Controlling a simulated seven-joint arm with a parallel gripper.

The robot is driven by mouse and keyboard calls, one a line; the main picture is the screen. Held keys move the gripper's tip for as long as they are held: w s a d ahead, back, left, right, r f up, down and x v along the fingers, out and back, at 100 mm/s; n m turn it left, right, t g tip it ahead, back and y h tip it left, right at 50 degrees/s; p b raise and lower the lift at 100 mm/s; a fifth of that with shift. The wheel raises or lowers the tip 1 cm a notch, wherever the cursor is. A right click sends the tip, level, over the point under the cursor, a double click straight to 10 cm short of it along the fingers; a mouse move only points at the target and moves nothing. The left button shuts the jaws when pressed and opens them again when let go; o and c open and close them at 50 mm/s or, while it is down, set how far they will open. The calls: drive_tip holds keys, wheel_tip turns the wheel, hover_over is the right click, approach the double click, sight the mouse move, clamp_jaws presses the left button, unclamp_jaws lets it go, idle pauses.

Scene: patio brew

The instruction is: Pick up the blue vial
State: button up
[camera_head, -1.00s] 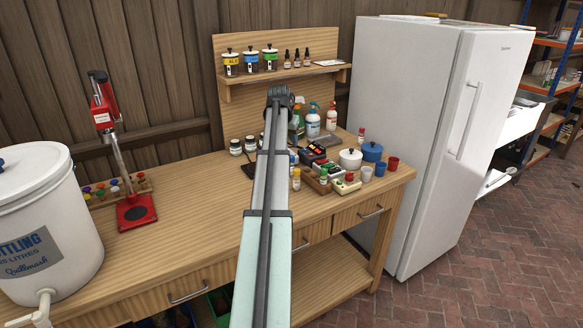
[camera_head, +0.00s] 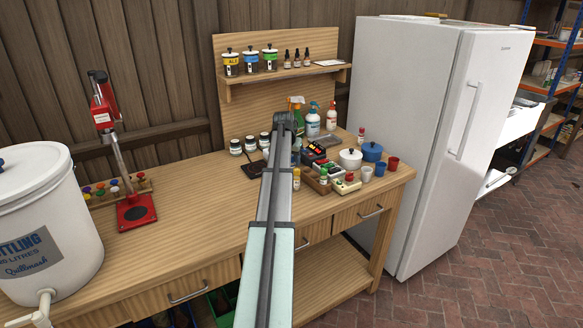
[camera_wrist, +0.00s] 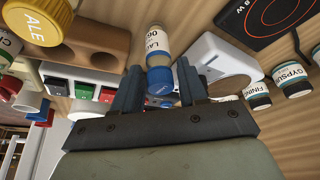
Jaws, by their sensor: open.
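The blue vial (camera_wrist: 158,45), a small clear vial with a white label and a blue cap, shows in the wrist view with its cap toward me. My gripper (camera_wrist: 160,88) is open, with one finger on each side of the blue cap. A gap shows between the cap and the left finger; the right finger is close to it, and I cannot tell whether they touch. In the head view my arm covers my fingers and the blue vial.
A yellow-capped vial (camera_wrist: 32,22) and a wooden rack with holes (camera_wrist: 92,48) are left of the vial. A white device with a round pan (camera_wrist: 222,68) is close on its right. Small jars (camera_wrist: 293,80) stand further right. A white pot (camera_head: 350,158) stands nearby.

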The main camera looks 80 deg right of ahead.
drive_tip(key=shift+x, duration=1.2)
drive_tip(key=c, duration=0.7)
drive_tip(key=shift+r, duration=0.15)
